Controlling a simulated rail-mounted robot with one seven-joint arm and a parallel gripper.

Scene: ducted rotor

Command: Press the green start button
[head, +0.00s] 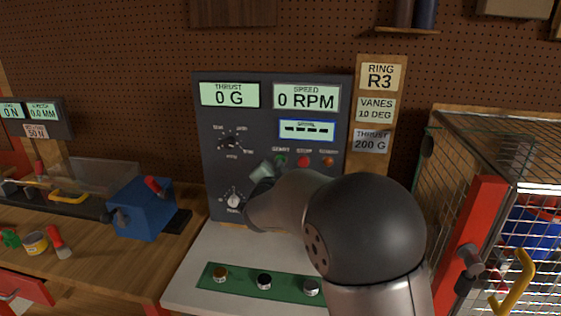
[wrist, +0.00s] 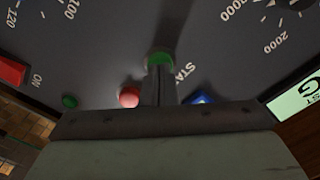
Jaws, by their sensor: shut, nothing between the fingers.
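The green start button (head: 280,161) is on the dark control panel (head: 215,150), left of the red stop button (head: 303,161). In the wrist view the green button (wrist: 159,58) shows right at the tips of my gripper (wrist: 159,72), partly covered by them, with the letters "STA" beside it. My gripper (head: 264,171) is shut and empty, its fingers pointing at the panel. In the head view my arm hides part of the panel below the buttons. I cannot tell whether the fingertips touch the button.
A red button (wrist: 130,97) lies close beside my fingers in the wrist view. An orange button (head: 327,161) is right of the stop button. The displays read 0 G (head: 230,96) and 0 RPM (head: 306,97). A wire cage (head: 500,150) stands at right.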

